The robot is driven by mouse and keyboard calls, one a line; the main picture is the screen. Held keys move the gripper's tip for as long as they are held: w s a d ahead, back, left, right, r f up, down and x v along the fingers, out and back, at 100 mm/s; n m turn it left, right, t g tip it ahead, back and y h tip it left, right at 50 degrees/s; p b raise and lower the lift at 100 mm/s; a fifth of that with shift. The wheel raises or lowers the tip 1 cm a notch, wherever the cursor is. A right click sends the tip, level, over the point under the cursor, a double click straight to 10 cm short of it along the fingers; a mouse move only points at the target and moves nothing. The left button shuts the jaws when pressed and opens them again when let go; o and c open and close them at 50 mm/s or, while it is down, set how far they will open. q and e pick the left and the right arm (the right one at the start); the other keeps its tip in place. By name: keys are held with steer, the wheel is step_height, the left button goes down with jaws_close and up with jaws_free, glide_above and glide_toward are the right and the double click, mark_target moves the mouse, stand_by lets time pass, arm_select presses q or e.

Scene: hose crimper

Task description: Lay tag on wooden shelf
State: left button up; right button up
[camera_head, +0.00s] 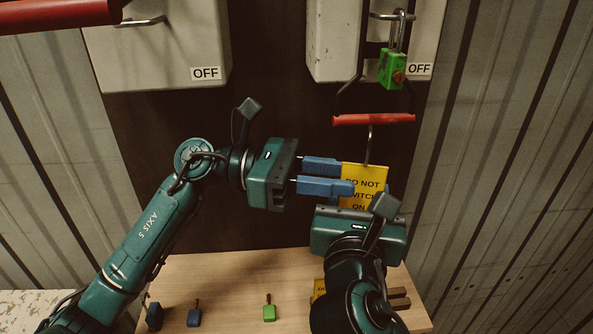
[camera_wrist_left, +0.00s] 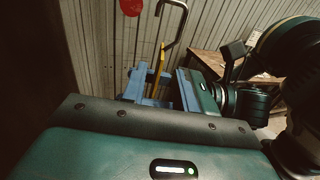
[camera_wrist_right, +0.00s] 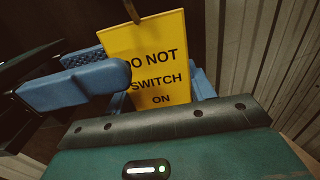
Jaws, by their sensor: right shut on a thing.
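The yellow tag (camera_head: 364,178), printed "DO NOT SWITCH ON", is upright below the red bar, with a metal hook (camera_head: 370,145) at its top; it fills the middle of the right wrist view (camera_wrist_right: 155,60). My right gripper (camera_head: 350,202) is below the tag and shut on its lower part; its fingers are mostly hidden. My left gripper (camera_head: 338,177) comes from the left with its blue fingers apart, one in front of and one behind the tag's left edge. The wooden shelf (camera_head: 230,285) is below both grippers.
Blue padlocks (camera_head: 194,318) and a green padlock (camera_head: 269,312) are along the shelf's front. Another yellow piece (camera_head: 319,288) is partly hidden by my right arm. Above are the red bar (camera_head: 373,119), a green lock (camera_head: 392,69) and two "OFF" boxes (camera_head: 160,50). The shelf's middle is clear.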

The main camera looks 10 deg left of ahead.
arm_select(q)
steer(key=shift+d, duration=1.35)
steer(key=shift+c, duration=0.2)
jaws_close()
arm_select(e)
steer(key=shift+o, duration=0.2)
steer(key=shift+c, duration=0.2)
steer(key=o, duration=1)
